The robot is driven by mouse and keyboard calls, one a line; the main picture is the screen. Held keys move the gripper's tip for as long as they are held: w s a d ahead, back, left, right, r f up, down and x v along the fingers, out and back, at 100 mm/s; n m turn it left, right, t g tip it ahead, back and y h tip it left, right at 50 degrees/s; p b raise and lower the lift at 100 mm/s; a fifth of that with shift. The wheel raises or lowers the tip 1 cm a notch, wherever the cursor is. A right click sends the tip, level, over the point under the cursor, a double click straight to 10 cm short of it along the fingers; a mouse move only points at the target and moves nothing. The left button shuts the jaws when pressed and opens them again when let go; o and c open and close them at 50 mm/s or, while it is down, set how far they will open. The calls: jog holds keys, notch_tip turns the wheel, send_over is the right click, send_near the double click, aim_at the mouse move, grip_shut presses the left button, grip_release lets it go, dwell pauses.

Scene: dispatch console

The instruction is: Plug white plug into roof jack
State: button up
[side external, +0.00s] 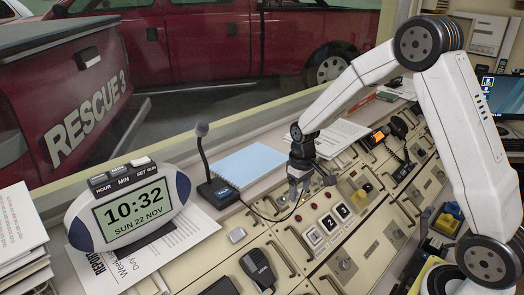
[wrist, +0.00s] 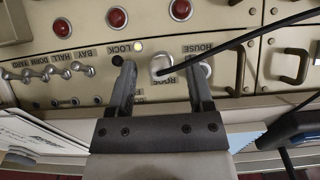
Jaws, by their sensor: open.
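My gripper (wrist: 160,68) is open over the panel in the wrist view, with a finger on each side of the white plug (wrist: 162,62). Gaps show between the plug and both fingers. A black cable (wrist: 245,40) runs from the plug to the upper right. The plug sits by the ROOF label (wrist: 154,82), where the roof jack would be; the jack hole itself is hidden, and I cannot tell whether the plug is seated in it. In the side external view my gripper (side external: 299,188) is low over the console, and the plug is too small to make out.
A desk microphone (side external: 213,185) and a blue pad (side external: 248,165) stand left of my gripper. Red buttons (wrist: 117,18), a lit lamp (wrist: 138,46) and a row of silver levers (wrist: 40,73) lie close by. A football-shaped clock (side external: 130,207) is farther left.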

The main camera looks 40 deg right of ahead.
jog(key=shift+r, duration=3.55)
jog(key=s+a+f+t, duration=0.1)
jog(key=s+a, duration=0.2)
jog(key=s, duration=0.4)
jog(key=s+a+f+t, duration=0.1)
jog(key=s+a+f, duration=0.1)
jog(key=s+a, duration=0.2)
jog(key=shift+s+a+f+t, duration=0.2)
jog(key=shift+s+a+t, duration=0.1)
jog(key=shift+s, duration=1.5)
